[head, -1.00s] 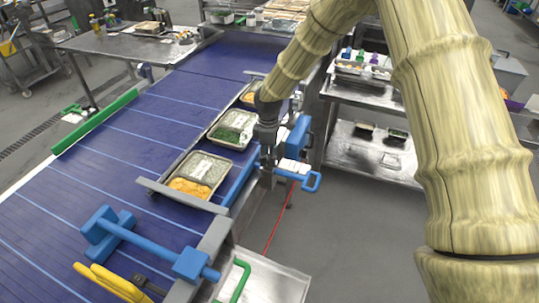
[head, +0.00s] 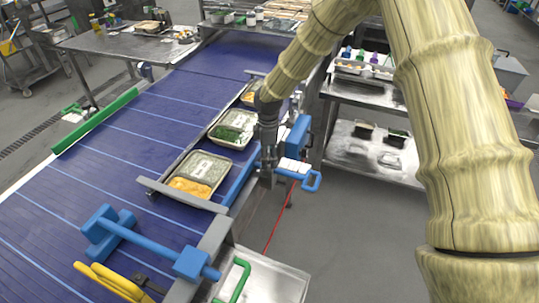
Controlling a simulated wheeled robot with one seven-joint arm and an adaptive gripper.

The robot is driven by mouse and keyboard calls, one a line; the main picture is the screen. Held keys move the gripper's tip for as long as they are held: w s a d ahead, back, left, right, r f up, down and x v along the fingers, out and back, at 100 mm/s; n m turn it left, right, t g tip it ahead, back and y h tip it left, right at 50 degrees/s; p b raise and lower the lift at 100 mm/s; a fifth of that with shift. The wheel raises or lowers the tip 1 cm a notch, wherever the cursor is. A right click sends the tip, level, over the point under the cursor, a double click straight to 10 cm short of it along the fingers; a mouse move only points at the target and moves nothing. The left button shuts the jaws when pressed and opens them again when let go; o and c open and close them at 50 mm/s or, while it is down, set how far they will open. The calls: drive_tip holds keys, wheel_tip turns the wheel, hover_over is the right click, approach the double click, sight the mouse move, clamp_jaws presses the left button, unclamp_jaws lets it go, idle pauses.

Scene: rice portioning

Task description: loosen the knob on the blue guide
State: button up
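The blue guide (head: 241,181) appears as a bar along the right edge of the conveyor, beside the food trays. My gripper (head: 267,180) points down at the conveyor's right edge, between the blue bar and the looped handle. Its fingers are small and dark here, so I cannot tell whether they are open or shut, or whether they touch anything. I cannot make out a knob; my gripper covers part of this spot.
Food trays (head: 200,168) stand in a row on the blue conveyor (head: 95,190). A blue bar with clamps (head: 150,247) and a yellow handle (head: 108,280) lie at the near end. A steel shelf (head: 372,155) stands at the right. Open floor lies below it.

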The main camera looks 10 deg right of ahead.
sight(269, 157)
drive_tip(key=shift+r, duration=0.1)
drive_tip(key=shift+w+r, duration=0.1)
drive_tip(key=shift+r, duration=0.1)
wheel_tip(269, 157, up, 12)
drive_tip(key=shift+f, duration=0.25)
idle(0.6)
